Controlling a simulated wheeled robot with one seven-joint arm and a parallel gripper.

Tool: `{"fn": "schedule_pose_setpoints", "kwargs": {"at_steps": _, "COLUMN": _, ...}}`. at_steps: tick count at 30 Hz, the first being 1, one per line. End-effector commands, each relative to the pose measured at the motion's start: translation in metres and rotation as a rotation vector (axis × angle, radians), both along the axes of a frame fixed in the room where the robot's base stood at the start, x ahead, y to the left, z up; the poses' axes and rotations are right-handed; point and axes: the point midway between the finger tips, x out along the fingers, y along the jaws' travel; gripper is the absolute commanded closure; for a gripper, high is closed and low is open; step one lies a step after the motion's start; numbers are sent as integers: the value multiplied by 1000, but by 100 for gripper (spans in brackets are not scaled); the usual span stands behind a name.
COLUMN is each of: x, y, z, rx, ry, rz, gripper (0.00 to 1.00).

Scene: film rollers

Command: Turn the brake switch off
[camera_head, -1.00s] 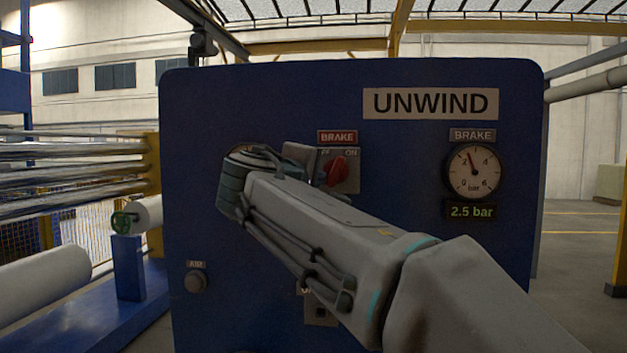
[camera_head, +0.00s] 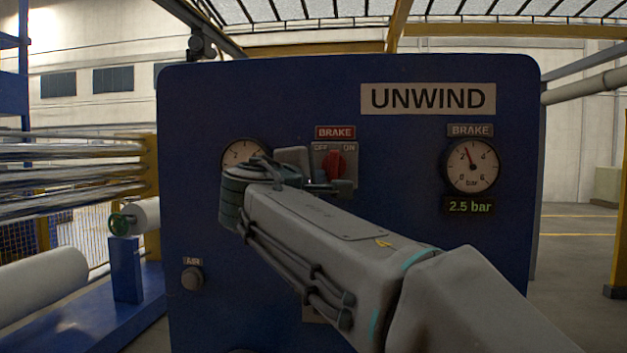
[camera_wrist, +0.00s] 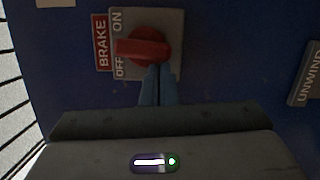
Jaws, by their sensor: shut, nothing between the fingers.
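The brake switch is a red rotary knob (camera_head: 334,164) on a grey plate (camera_head: 348,181) under a red BRAKE label (camera_head: 335,132). Its bar stands about upright, between the OFF mark on the left and the ON mark on the right. In the wrist view the knob (camera_wrist: 142,47) shows turned sideways, its bar pointing left between OFF and ON. My gripper (camera_wrist: 159,70) is shut and empty. Its blue fingertips lie against or very near the knob's lower end, on the OFF side. In the head view my gripper (camera_head: 328,187) is partly hidden by my arm.
A blue UNWIND panel (camera_head: 400,120) carries everything. A brake gauge (camera_head: 471,166) with a 2.5 bar readout (camera_head: 470,206) is at right. Another gauge (camera_head: 243,151) at left is partly covered by my wrist. An AIR button (camera_head: 191,278) sits lower left.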

Motion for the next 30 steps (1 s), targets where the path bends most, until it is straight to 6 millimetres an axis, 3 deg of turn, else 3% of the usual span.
{"fn": "schedule_pose_setpoints", "kwargs": {"at_steps": 30, "x": -2, "y": -7, "z": -7, "rx": -266, "ry": 51, "rz": -3, "gripper": 100}}
